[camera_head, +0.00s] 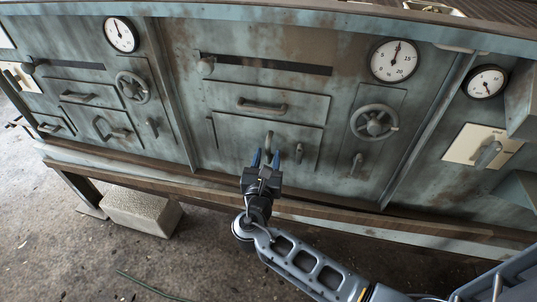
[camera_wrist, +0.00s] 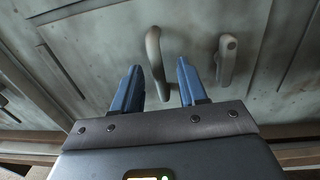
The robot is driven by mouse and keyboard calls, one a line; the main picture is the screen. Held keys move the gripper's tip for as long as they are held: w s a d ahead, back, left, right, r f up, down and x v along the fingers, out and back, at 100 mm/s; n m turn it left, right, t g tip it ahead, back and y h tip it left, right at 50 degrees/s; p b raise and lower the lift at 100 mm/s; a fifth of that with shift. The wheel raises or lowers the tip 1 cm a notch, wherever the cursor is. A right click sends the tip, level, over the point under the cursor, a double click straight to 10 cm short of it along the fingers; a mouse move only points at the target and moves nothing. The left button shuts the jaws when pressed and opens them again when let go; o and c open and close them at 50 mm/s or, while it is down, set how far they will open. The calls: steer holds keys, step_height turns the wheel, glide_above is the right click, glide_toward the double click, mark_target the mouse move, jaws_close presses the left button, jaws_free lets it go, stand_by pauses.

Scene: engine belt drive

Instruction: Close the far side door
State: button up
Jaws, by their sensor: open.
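My gripper (camera_head: 266,158) is open in front of the lower middle of the blue-grey metal cabinet. In the wrist view its two blue fingers (camera_wrist: 158,80) stand either side of a curved metal handle (camera_wrist: 154,45). The same handle shows in the head view (camera_head: 268,140); I cannot tell whether the fingers touch it. A second upright handle (camera_wrist: 226,58) stands just right of the fingers, and it shows in the head view too (camera_head: 299,152). I cannot tell which panel is the far side door. No door stands clearly ajar.
A drawer-like panel with a bar handle (camera_head: 262,105) lies above my gripper. Handwheels (camera_head: 374,122) (camera_head: 132,87) stick out at right and left. A rusty ledge (camera_head: 330,216) runs along the cabinet's base. A pale block (camera_head: 143,212) stands on the floor at left.

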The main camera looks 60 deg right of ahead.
steer(key=v, duration=0.6)
steer(key=shift+s+a, duration=0.15)
stand_by(0.3)
steer(key=s+a+f+m+t+y, duration=0.1)
steer(key=s+a+f+m+y, duration=0.3)
steer(key=s+y, duration=0.3)
steer(key=s+a+f+m+t+y, duration=0.1)
steer(key=s+a+f+m+y, duration=0.3)
steer(key=s, duration=0.5)
steer(key=s+a+r+m+t+y, duration=0.1)
steer(key=s+a+r+m, duration=0.1)
steer(key=r+m, duration=0.3)
steer(key=s+a+r+m+t+y, duration=0.2)
steer(key=s+r+m, duration=0.3)
steer(key=r, duration=0.5)
steer(key=s+a+r+m+t+y+p, duration=0.1)
steer(key=s+a+r+m+t+y, duration=0.1)
steer(key=r+m, duration=0.3)
step_height(320, 180, up, 2)
steer(key=shift+s+a+r, duration=0.15)
steer(key=shift+s+a, duration=0.5)
steer(key=shift+s, duration=0.05)
